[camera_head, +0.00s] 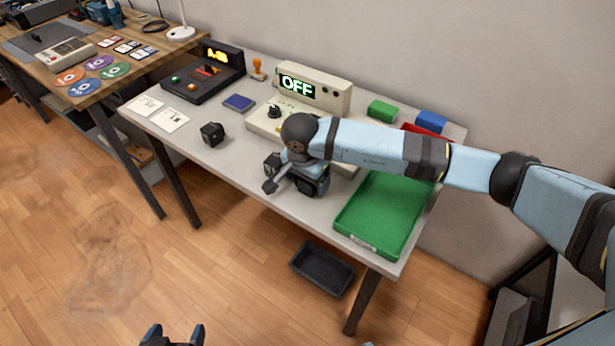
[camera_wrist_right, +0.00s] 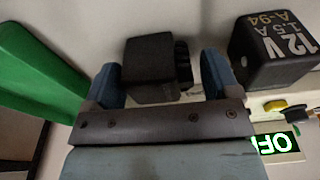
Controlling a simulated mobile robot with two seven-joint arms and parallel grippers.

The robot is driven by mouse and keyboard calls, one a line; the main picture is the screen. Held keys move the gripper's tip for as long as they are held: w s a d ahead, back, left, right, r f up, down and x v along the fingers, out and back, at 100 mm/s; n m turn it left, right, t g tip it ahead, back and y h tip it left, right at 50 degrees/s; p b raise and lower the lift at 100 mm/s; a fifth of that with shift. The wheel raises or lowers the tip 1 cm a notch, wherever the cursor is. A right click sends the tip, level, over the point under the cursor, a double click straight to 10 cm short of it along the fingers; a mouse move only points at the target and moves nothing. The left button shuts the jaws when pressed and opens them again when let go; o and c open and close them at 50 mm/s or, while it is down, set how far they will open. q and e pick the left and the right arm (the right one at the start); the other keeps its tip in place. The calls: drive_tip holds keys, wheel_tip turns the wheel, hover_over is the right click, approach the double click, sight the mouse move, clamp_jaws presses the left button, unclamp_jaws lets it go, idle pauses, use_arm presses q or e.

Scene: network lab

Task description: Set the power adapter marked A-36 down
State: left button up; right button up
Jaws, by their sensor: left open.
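My right gripper (camera_wrist_right: 160,80) is over the front of the grey table. In the right wrist view a black power adapter (camera_wrist_right: 148,68) with a ribbed side sits between its two blue fingers. Its left side is close against one finger, and a thin light gap shows at the other. I cannot tell whether the fingers grip it, and I see no marking on it. A second black adapter (camera_wrist_right: 272,55), marked A-94, stands right beside the gripper. Another black adapter (camera_head: 211,133) stands further left on the table. My left gripper (camera_head: 172,336) is open and empty, low over the floor.
A green tray (camera_head: 352,232) lies right of my right gripper, with a red tray (camera_head: 428,131) behind. The beige device with the OFF display (camera_head: 298,87) stands behind the gripper.

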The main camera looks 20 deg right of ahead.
drive_tip(key=shift+r, duration=0.25)
wheel_tip(320, 180, up, 12)
drive_tip(key=s+a+p, duration=0.1)
drive_tip(key=shift+a, duration=0.2)
drive_tip(key=shift+s+f, duration=0.1)
drive_tip(key=shift+f, duration=0.05)
idle(0.4)
